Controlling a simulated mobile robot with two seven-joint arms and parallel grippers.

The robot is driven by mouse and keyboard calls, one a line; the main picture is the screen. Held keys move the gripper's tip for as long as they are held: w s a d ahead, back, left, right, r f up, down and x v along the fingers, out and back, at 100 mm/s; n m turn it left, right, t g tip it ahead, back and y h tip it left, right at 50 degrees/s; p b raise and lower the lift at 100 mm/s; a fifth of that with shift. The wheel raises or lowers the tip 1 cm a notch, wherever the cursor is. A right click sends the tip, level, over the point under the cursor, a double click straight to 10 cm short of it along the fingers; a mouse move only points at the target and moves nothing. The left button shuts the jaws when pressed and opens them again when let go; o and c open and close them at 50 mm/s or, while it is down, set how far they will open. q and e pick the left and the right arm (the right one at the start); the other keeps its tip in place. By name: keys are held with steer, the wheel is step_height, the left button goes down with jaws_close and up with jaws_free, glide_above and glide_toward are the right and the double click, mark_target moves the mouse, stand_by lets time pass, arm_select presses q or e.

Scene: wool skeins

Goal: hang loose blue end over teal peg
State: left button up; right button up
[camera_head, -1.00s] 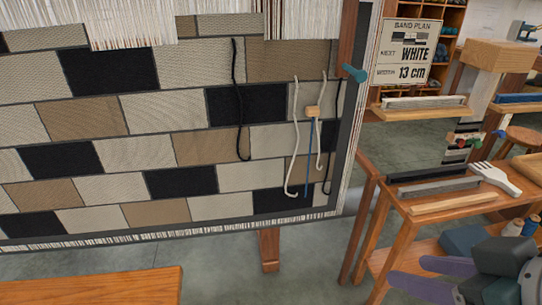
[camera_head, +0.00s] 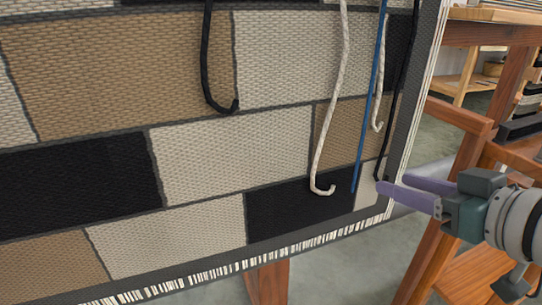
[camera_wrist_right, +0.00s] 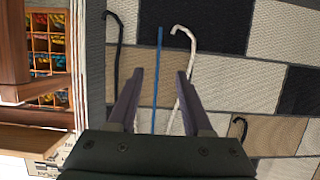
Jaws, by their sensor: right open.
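The loose blue end (camera_head: 369,110) hangs straight down in front of the woven hanging (camera_head: 237,160), near its right edge. Its tip lies over a black block. My right gripper (camera_head: 382,184) is open, its purple fingers pointing at the hanging just right of the blue tip. In the right wrist view the blue strand (camera_wrist_right: 157,90) runs between the spread fingers (camera_wrist_right: 158,75); I cannot tell how deep it lies between them. The teal peg is outside both current views. My left gripper is not in view.
White cords (camera_head: 334,100) and (camera_head: 379,85) hang on either side of the blue strand, and black cords (camera_head: 207,60) and (camera_head: 400,75) hang farther out. Wooden frame posts (camera_head: 455,175) stand at the right, close behind my right arm.

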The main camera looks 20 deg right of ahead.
arm_select(q)
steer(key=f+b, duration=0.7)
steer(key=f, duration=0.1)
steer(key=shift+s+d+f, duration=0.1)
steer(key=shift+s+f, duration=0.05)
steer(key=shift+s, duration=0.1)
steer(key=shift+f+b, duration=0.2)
steer(key=shift+b, duration=0.25)
arm_select(e)
steer(key=shift+f+x, duration=0.15)
steer(key=shift+x, duration=2.35)
steer(key=shift+f+x, duration=0.1)
steer(key=shift+x, duration=2.4)
steer(key=shift+s+d, duration=0.1)
steer(key=shift+d, duration=0.05)
steer(key=shift+c, duration=0.6)
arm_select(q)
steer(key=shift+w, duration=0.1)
arm_select(e)
jaws_close()
